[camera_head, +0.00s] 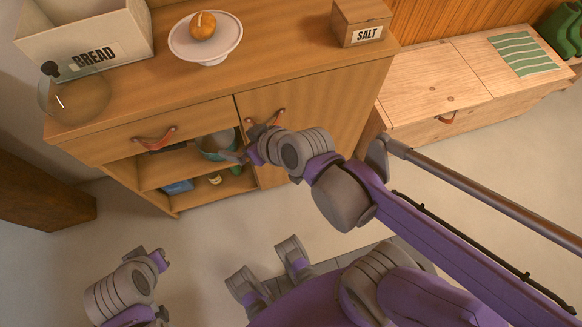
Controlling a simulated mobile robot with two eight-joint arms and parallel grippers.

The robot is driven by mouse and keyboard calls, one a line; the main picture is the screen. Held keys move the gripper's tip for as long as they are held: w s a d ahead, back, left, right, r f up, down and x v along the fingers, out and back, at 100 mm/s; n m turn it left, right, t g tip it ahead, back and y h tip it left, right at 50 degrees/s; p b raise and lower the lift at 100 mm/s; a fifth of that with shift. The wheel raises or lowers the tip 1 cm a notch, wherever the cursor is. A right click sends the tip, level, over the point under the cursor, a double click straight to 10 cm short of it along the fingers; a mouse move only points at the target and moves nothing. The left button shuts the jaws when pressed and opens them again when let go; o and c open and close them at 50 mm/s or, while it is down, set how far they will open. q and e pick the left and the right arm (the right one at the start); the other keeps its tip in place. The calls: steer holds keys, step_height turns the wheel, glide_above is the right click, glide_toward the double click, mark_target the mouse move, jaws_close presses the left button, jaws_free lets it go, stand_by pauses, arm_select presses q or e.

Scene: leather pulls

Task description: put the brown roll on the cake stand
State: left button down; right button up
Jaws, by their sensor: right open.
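The white cake stand (228,45) stands on top of the wooden cabinet. A round orange-brown thing (202,25) with a small pale mark on top sits on its plate. It may be the brown roll, but I cannot tell for sure. My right gripper (243,150) is open in front of the cabinet, below and apart from the stand. It overlaps the open shelf and the edge of the right door in view. My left gripper (160,285) is low at the lower left, away from the cabinet. Its finger opening is unclear.
A cream BREAD bin (93,57), a glass dome (75,100) and a SALT box (361,25) stand on the cabinet (290,60). A teal bowl (214,143) is on the open shelf. A low wooden bench (425,85) is at right. Free top lies between stand and SALT box.

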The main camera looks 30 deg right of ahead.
steer(key=s+d+f+m+g+h, duration=0.2)
steer(key=s+d+f, duration=0.4)
steer(key=s, duration=0.4)
steer(key=shift+d+f+g+h, duration=0.4)
steer(key=shift+g+h, duration=0.3)
steer(key=shift+g, duration=0.5)
